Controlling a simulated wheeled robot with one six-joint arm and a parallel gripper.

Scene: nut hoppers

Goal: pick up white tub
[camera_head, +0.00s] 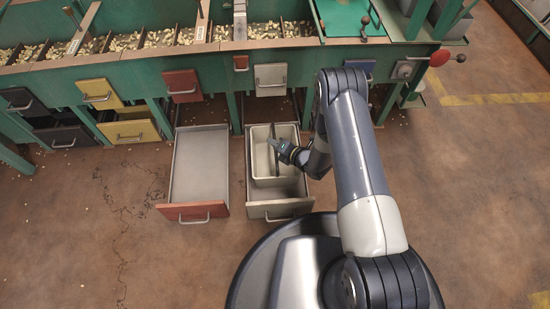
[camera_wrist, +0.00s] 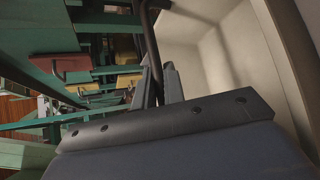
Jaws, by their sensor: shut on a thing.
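The white tub (camera_head: 278,182) stands upright in an open pale-fronted drawer (camera_head: 281,208). A dark bar-like handle spans its top. My gripper (camera_head: 274,146) is over the tub, reaching in from the right, shut on the tub's handle. In the wrist view the fingers (camera_wrist: 160,86) close around the dark handle (camera_wrist: 151,40), and the tub's pale inner wall (camera_wrist: 225,60) fills the right side. The tub looks empty where its inside shows. I cannot tell whether its base touches the drawer floor.
An open red-fronted drawer (camera_head: 195,211) lies just left, empty. The green hopper bench (camera_head: 130,68) with nuts and several drawers stands behind. Yellow drawers (camera_head: 130,132) are at left. A red-knobbed lever (camera_head: 439,58) sticks out at right. The brown floor (camera_head: 90,230) is mostly clear.

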